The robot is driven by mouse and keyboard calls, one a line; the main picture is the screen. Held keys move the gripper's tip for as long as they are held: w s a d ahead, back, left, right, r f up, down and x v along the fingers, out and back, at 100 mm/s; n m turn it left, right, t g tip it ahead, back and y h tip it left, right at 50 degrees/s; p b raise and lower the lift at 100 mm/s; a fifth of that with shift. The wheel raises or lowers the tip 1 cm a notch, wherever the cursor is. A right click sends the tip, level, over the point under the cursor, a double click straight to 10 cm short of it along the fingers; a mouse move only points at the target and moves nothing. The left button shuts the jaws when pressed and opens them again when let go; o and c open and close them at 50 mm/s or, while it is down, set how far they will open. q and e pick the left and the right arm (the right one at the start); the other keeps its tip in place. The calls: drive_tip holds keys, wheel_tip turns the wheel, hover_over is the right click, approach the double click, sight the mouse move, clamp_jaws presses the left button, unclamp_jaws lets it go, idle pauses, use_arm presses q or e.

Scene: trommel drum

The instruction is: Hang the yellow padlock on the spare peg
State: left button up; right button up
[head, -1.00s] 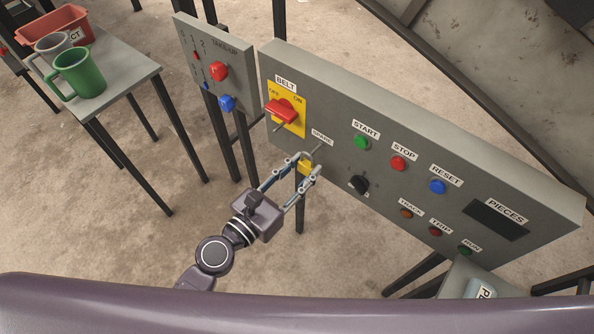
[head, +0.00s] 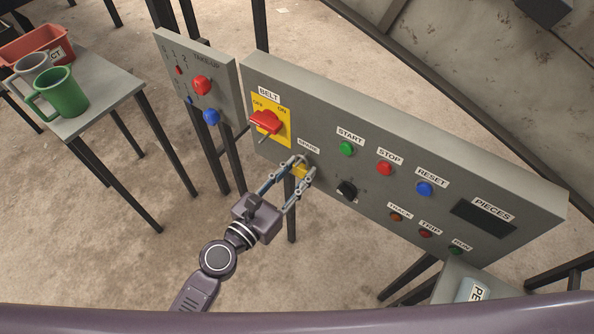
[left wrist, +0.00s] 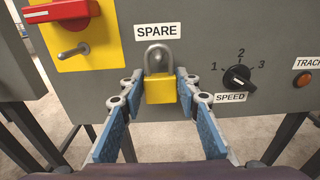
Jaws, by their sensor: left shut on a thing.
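The yellow padlock (left wrist: 160,89) is upright with its grey shackle on top, and it also shows in the head view (head: 299,171). My left gripper (left wrist: 162,86) is shut on the padlock's body, with one finger on each side; in the head view the gripper (head: 303,168) is against the front of the grey panel. The padlock is just below the SPARE label (left wrist: 157,31). My right gripper is out of view.
The grey panel (head: 400,165) carries a red belt switch (head: 266,122) on a yellow plate, with a metal peg (left wrist: 80,49) below it. A black speed knob (left wrist: 237,78) is right of the padlock. Mugs and a red bin (head: 35,43) stand on a side table (head: 112,92).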

use_arm(q)
drive_tip(key=o, duration=1.3)
drive_tip(key=v, duration=1.2)
